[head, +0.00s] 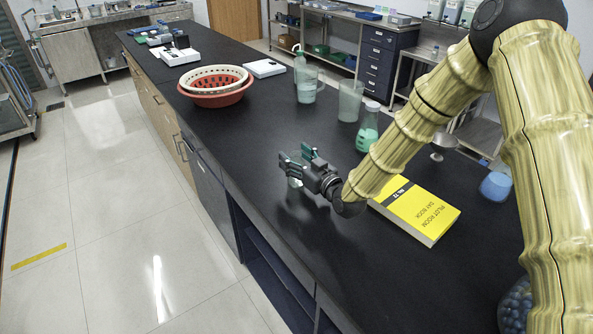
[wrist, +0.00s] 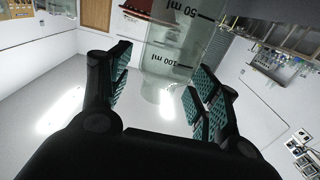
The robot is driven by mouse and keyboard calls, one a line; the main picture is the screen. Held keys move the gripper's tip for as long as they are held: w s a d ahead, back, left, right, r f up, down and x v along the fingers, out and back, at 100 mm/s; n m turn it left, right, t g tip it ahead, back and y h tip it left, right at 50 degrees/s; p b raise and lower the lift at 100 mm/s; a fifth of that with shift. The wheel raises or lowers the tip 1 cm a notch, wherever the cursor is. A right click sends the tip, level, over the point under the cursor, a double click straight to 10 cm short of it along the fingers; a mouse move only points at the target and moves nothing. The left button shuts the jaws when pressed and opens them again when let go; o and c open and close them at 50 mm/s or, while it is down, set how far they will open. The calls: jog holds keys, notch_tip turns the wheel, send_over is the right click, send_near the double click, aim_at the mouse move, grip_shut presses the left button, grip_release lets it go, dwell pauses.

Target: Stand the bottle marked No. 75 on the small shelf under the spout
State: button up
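My gripper (head: 298,161) is held over the black bench, left of the yellow book. In the wrist view its two teal-padded fingers (wrist: 155,95) stand apart, and I see nothing clamped between them. A clear graduated vessel (wrist: 180,45) shows upside down beyond the fingers, marked 50 ml and 100 ml. A small pale thing (head: 295,183) shows just under the gripper in the head view, mostly hidden; I cannot tell what it is. I cannot read No. 75 on any bottle. I cannot make out the spout or its small shelf.
A red basin (head: 217,97) is farther left.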

jog(key=shift+w+f, duration=0.1)
jog(key=c, duration=0.9)
